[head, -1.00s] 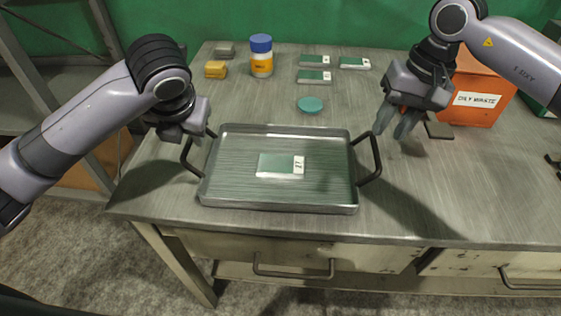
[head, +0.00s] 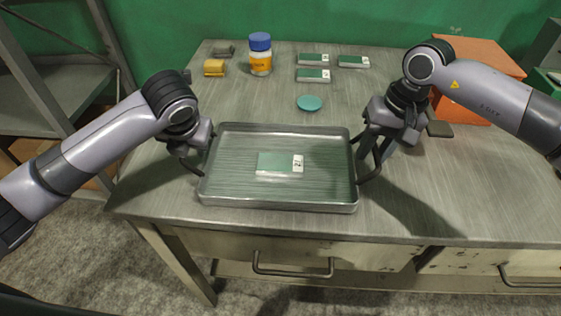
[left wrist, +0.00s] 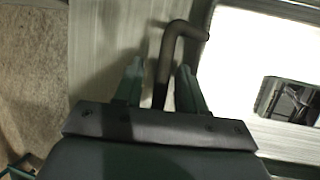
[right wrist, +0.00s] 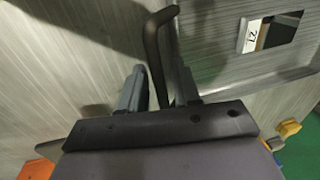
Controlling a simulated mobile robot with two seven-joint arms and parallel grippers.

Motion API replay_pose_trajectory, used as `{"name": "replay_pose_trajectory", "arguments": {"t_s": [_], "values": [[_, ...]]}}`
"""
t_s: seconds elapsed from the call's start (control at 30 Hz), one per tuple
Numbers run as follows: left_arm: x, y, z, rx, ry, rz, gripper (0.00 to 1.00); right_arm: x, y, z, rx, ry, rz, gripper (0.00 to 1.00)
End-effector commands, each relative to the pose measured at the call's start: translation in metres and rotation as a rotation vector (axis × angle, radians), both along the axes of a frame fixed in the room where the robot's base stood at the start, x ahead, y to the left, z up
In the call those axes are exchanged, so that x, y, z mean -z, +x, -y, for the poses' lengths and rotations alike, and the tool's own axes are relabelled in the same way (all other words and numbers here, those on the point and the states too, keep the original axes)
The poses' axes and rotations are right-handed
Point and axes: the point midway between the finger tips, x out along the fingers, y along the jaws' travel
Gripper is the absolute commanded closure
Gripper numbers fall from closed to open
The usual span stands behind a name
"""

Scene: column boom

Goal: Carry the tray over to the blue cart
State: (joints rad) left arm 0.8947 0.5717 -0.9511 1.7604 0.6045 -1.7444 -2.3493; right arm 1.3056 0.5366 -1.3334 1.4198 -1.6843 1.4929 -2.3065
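The grey metal tray (head: 325,168) lies flat on the workbench, with a dark bar handle at each end. A green-and-white box (head: 279,163) lies in it. My left gripper (head: 192,158) is at the left handle; in the left wrist view the handle (left wrist: 164,72) stands between its parted fingers, with gaps beside it. My right gripper (head: 376,150) is at the right handle (head: 371,172); in the right wrist view this handle (right wrist: 155,50) also passes between parted fingers. No blue cart is in view.
On the bench (head: 245,100) behind the tray are a teal disc (head: 309,103), several green-and-white boxes (head: 313,76), an orange-and-white bottle with blue cap (head: 260,55) and a yellow block (head: 214,68). An orange bin (head: 475,75) stands at back right. A shelf rack (head: 60,85) is at left.

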Motion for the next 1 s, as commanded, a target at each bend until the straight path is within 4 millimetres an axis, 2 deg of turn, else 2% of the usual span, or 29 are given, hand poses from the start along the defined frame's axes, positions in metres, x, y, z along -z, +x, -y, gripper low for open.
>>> {"name": "replay_pose_trajectory", "arguments": {"t_s": [0.03, 0.07, 0.1, 0.63, 1.0], "values": [[0.000, 0.000, 0.000, 0.000, 0.000, 0.000, 0.78, 0.000, 0.000, 0.000, 0.000, 0.000, 0.000, 0.85], [0.000, 0.000, 0.000, 0.000, 0.000, 0.000, 0.87, 0.000, 0.000, 0.000, 0.000, 0.000, 0.000, 0.95], [0.000, 0.000, 0.000, 0.000, 0.000, 0.000, 1.00, 0.000, 0.000, 0.000, 0.000, 0.000, 0.000, 1.00], [-0.007, 0.001, 0.000, 0.000, -0.001, 0.004, 1.00, -0.007, 0.001, 0.000, 0.000, 0.003, 0.004, 1.00], [-0.032, 0.001, 0.000, 0.000, -0.001, 0.004, 1.00, -0.032, 0.001, -0.001, 0.000, 0.003, 0.004, 1.00]]}}
